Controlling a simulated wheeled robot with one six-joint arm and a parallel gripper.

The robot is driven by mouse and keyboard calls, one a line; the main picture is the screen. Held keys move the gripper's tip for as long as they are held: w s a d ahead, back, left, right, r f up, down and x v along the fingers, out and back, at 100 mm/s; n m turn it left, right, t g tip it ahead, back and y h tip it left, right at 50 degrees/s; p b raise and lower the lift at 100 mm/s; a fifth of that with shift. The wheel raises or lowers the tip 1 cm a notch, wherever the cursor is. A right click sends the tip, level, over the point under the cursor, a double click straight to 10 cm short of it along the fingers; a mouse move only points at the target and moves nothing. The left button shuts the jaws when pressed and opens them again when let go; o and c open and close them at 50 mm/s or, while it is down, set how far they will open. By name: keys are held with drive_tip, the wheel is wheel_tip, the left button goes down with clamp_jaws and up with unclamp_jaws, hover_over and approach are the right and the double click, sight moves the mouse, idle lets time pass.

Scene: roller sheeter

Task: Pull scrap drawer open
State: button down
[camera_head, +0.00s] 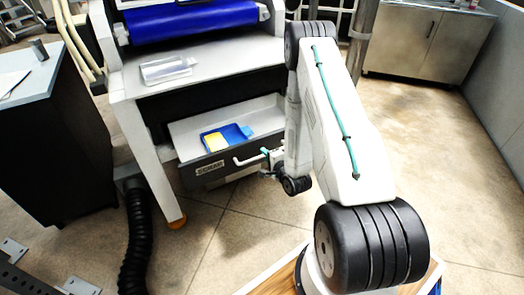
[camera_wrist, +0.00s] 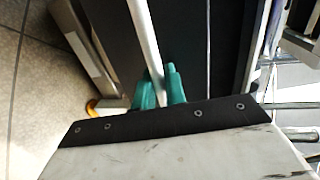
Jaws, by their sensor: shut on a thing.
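The scrap drawer (camera_head: 190,172) is pulled partly out from under the machine's table in the head view. Its dark front carries a "SCRAP" label and a white bar handle (camera_head: 247,160). Inside the drawer lie a blue tray (camera_head: 238,131) and a yellow piece (camera_head: 214,142). My gripper (camera_head: 267,154) is at the right part of the handle. In the wrist view its teal fingers (camera_wrist: 159,90) are shut around the white handle bar (camera_wrist: 145,40), in front of the dark drawer front.
The roller machine's table (camera_head: 235,58) stands above the drawer, with a clear plastic piece (camera_head: 167,70) on it. A black ribbed hose (camera_head: 138,235) stands by the table's left leg. A dark cabinet (camera_head: 60,150) is at left. The floor (camera_head: 235,235) in front is clear.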

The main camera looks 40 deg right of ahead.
drive_tip(key=shift+s+d, duration=0.55)
drive_tip(key=c, duration=1.6)
unclamp_jaws()
drive_tip(key=shift+d, duration=0.15)
drive_tip(key=shift+o, duration=0.2)
drive_tip(key=shift+a, duration=0.3)
drive_tip(key=v, duration=0.7)
drive_tip(key=shift+s, duration=0.4)
